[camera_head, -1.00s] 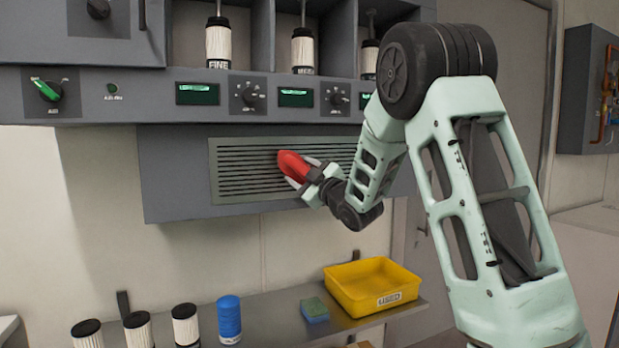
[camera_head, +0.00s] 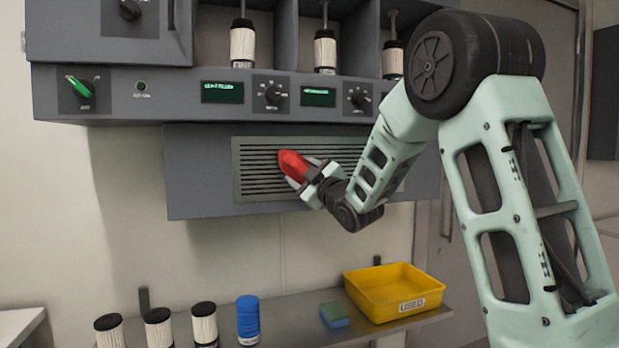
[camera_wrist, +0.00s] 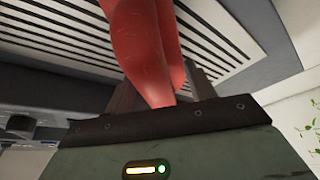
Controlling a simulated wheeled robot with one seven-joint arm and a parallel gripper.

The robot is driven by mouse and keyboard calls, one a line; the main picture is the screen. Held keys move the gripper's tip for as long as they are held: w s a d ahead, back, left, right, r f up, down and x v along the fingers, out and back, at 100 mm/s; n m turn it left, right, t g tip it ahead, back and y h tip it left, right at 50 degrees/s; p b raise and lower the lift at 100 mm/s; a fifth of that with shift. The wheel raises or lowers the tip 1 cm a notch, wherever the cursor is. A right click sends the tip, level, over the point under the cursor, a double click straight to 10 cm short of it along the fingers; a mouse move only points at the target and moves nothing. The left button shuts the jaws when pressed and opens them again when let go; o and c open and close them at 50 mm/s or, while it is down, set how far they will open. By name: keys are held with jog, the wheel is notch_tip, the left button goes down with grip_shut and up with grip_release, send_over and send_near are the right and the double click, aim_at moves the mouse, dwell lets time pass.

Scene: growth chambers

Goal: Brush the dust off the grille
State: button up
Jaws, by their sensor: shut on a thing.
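The grille (camera_head: 256,184) is a slatted panel with a grey-green frame on the front of a grey housing below the control panel. My gripper (camera_head: 310,176) is shut on a red brush (camera_head: 292,164) and holds it up against or very near the slats, around the middle of the grille. The wrist view shows the red brush (camera_wrist: 145,45) between the fingers, with the grille's slats (camera_wrist: 80,40) behind it. The brush's far end is out of that view, so I cannot tell whether bristles touch. No dust can be made out on the visible slats.
A shelf below holds several white filter cartridges (camera_head: 204,325), a blue cartridge (camera_head: 248,322), a green-and-blue sponge (camera_head: 334,315) and a yellow bin (camera_head: 393,292) marked USED. Above are a control panel with a green knob (camera_head: 79,86) and bays with cartridges (camera_head: 325,48). The space between grille and shelf is clear.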

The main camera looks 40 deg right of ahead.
jog(key=shift+w+a, duration=0.3)
jog(key=shift+a, duration=0.45)
jog(key=shift+r, duration=1.15)
jog(key=shift+s+d+f, duration=0.1)
jog(key=shift+s+d, duration=0.05)
jog(key=shift+d, duration=0.35)
jog(key=shift+s+d+b, duration=0.25)
jog(key=shift+d+b, duration=0.1)
jog(key=shift+d, duration=0.6)
jog(key=shift+s+d+b, duration=0.3)
jog(key=shift+d, duration=0.65)
jog(key=shift+s+d+b, duration=0.25)
jog(key=shift+d+b, duration=0.1)
jog(key=shift+d, duration=0.6)
jog(key=shift+s+d+b, duration=0.35)
jog(key=shift+s+d, duration=0.25)
jog(key=shift+d, duration=1.6)
jog(key=shift+s+d+b, duration=0.4)
jog(key=shift+s+d, duration=0.25)
jog(key=shift+d, duration=1.6)
jog(key=shift+s+d+b, duration=0.35)
jog(key=shift+s+d, duration=0.25)
jog(key=shift+d, duration=1.6)
